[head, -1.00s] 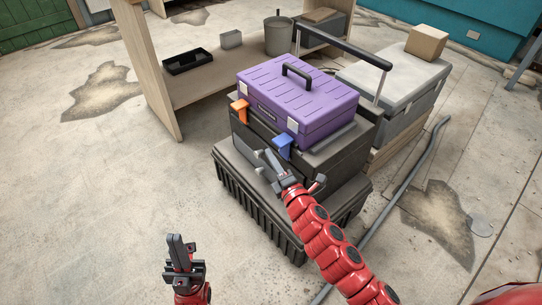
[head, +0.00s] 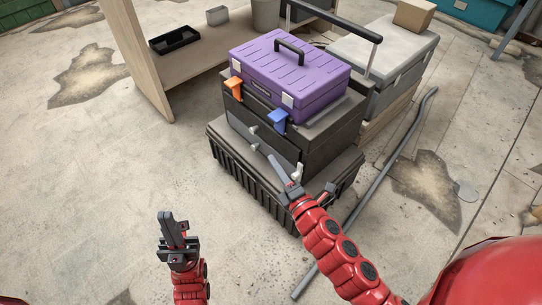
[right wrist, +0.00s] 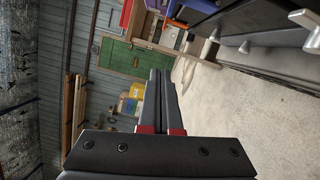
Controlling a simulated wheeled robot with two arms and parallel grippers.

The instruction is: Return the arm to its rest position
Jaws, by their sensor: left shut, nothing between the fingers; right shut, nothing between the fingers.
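My right gripper (head: 281,175) reaches in from the lower right in the head view, in front of the stacked toolboxes. It is shut and empty; whether it touches the stack is unclear. Its closed fingers also show in the right wrist view (right wrist: 158,100), pointing past the stack at the upper right. My left gripper (head: 173,228) is shut and empty, raised over bare floor at the lower left of the head view. The stack has a purple toolbox (head: 290,75) on top, a black drawer box (head: 327,132) with orange (head: 233,88) and blue (head: 279,122) latches, and a ribbed black base (head: 255,183).
A wooden shelf unit (head: 150,70) with a black tray (head: 174,40) stands behind on the left. A grey case (head: 395,50) carrying a cardboard box (head: 414,15) is at the back right. A grey pipe (head: 385,180) lies right of the stack. The floor at left is clear.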

